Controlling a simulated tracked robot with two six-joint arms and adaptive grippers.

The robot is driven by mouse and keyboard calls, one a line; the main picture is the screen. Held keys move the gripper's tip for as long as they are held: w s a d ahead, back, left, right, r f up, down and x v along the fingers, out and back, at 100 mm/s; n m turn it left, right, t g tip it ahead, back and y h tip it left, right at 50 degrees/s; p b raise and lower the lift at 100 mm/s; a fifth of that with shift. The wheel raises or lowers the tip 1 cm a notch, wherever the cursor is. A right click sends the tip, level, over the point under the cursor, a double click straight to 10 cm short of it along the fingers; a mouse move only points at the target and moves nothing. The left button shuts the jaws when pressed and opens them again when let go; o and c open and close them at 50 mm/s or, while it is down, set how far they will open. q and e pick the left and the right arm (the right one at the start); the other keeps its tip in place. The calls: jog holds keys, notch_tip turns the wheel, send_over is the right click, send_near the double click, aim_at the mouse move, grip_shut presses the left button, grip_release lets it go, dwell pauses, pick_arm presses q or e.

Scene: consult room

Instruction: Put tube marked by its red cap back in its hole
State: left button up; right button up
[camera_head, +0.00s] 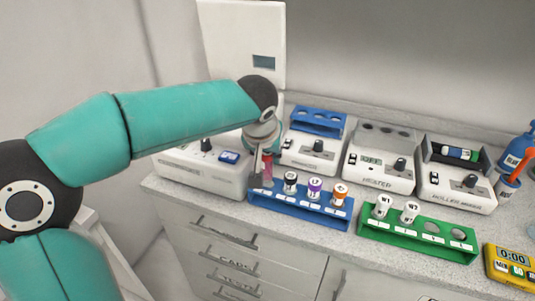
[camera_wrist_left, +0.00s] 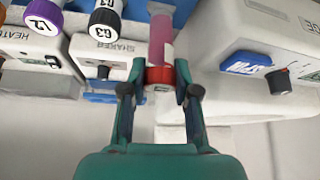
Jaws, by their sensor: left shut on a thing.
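The tube with the red cap (camera_head: 267,163) is held upright by my left gripper (camera_head: 263,155), at the left end of the blue rack (camera_head: 298,211). In the left wrist view the two fingers (camera_wrist_left: 158,88) are shut on the red cap (camera_wrist_left: 160,75), and the pinkish tube body (camera_wrist_left: 161,38) extends away beyond it. The rack also holds tubes with a black cap (camera_head: 290,178), a purple cap (camera_head: 314,184) and an orange cap (camera_head: 340,189). Whether the held tube's lower end is inside the leftmost hole I cannot tell. My right gripper is not in view.
A green rack (camera_head: 418,236) with two white-capped tubes stands to the right. Behind the racks are a white device (camera_head: 205,175), a shaker (camera_head: 312,153), a heater (camera_head: 378,172) and a roller mixer (camera_head: 456,189). A yellow timer (camera_head: 510,264) lies at the right front.

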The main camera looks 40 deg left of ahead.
aim_at(266, 167)
pick_arm(q)
jog(key=shift+f, duration=0.15)
jog(key=shift+f+b, duration=2.25)
jog(key=o, duration=1)
jog(key=v, duration=1.2)
